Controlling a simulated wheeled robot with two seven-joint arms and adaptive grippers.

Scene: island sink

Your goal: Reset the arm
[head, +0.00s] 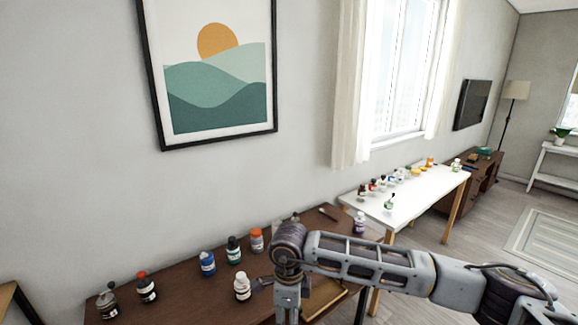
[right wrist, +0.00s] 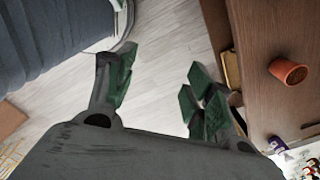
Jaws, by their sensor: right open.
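My right arm (head: 365,258) reaches in from the right in the head view, over the right part of the brown table (head: 185,295). Its wrist (head: 289,245) points down, and its fingers are not clearly visible there. In the right wrist view my right gripper (right wrist: 160,65) is open and empty, its green-padded fingers apart with pale floor showing between them. The brown table's edge (right wrist: 222,25) lies just right of the fingers. My left gripper is in neither view.
Several bottles stand on the brown table, including a blue one (head: 207,264) and a white one (head: 242,288). A terracotta cup (right wrist: 289,71) is on the brown surface in the right wrist view. A white table (head: 410,190) with several small bottles stands farther right. Open floor (head: 490,220) lies beyond.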

